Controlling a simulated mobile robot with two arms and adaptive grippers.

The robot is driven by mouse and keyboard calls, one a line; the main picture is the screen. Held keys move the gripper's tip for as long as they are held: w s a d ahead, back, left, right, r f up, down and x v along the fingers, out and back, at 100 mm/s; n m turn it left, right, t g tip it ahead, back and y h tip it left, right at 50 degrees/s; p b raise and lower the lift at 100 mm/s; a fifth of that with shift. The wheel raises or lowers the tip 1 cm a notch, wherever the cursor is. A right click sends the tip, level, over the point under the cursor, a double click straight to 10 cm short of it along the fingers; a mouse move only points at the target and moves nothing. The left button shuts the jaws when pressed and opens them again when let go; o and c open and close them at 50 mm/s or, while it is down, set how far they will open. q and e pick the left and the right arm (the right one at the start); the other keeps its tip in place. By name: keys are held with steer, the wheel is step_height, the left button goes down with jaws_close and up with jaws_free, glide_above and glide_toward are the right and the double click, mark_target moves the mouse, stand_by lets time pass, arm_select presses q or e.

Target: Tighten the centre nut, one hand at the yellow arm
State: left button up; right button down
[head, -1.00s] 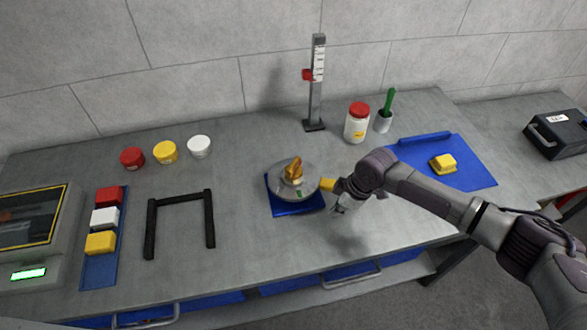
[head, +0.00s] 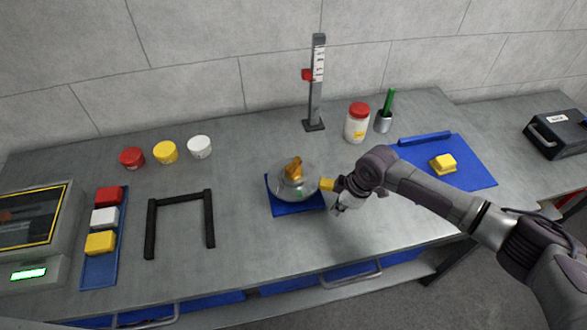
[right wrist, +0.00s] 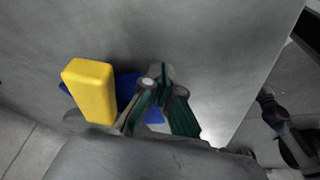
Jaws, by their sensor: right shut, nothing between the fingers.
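The hub is a round grey disc (head: 285,189) on a blue base (head: 300,209) near the middle of the bench. The orange-gold centre nut (head: 293,168) stands up on top of it. The yellow arm (head: 327,184) sticks out from the hub's right side; its block-like end also shows in the right wrist view (right wrist: 90,92). My right gripper (head: 338,208) is just beside the yellow arm, pointing down. In the right wrist view its fingers (right wrist: 163,82) are closed with nothing between them, right of the yellow block and apart from it. My left gripper is not visible.
A black frame (head: 180,196) lies left of the hub. Red, yellow and white tubs (head: 166,152) stand at the back left. A scale post (head: 316,85), a red-lidded jar (head: 356,125) and a green-handled tool in a cup (head: 383,122) stand behind. A blue mat (head: 470,170) lies right.

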steer(key=shift+w, duration=0.3)
steer(key=shift+w+d, duration=0.2)
steer(key=shift+w, duration=0.55)
steer(key=shift+s, duration=0.35)
